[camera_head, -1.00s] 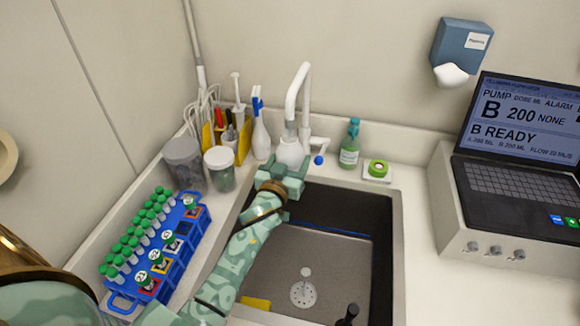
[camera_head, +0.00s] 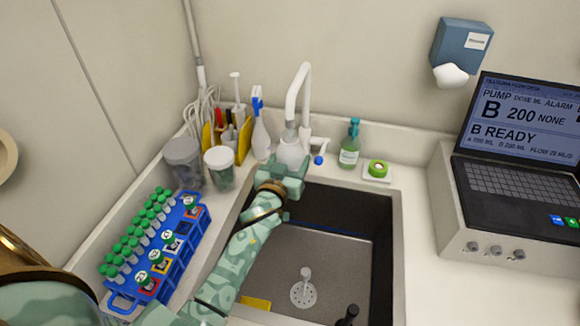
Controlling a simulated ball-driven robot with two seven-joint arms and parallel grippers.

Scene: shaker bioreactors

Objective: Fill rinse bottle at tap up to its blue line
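The tap (camera_head: 305,92) is a white gooseneck at the back edge of the sink, with its spout turned down. A lever with a blue ball end (camera_head: 318,160) sits at its right. A white rounded body, which looks like the rinse bottle (camera_head: 290,152), stands upright directly under the spout. My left gripper (camera_head: 284,170) is around its lower part and appears shut on it. The gripper hides the bottle's lower part; I cannot make out a blue line, the water level or a stream. My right gripper is not in view.
The sink (camera_head: 330,265) opens below, with a drain (camera_head: 303,292). To the left are a blue tube rack (camera_head: 180,262), two lidded jars and a blue-topped spray bottle (camera_head: 260,135).

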